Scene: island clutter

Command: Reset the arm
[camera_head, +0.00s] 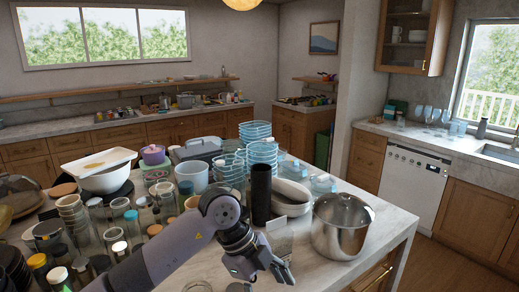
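My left arm (165,250) comes in from the lower left, rises over the crowded island and bends down at its wrist. Its gripper (279,268) hangs over the island's near part, just left of a steel pot (342,226). The fingertips are small and dark, so I cannot tell whether they are apart. A small beige upright thing (279,238) shows right beside the gripper; whether they touch is unclear. My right gripper is not in view.
The island (387,235) is bare around the pot's right side. A black cylinder (261,193), stacked blue containers (262,160) and white oval dishes (291,196) stand behind the gripper. Several jars (118,240) crowd the left, near a white bowl (105,178). Floor is open at lower right.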

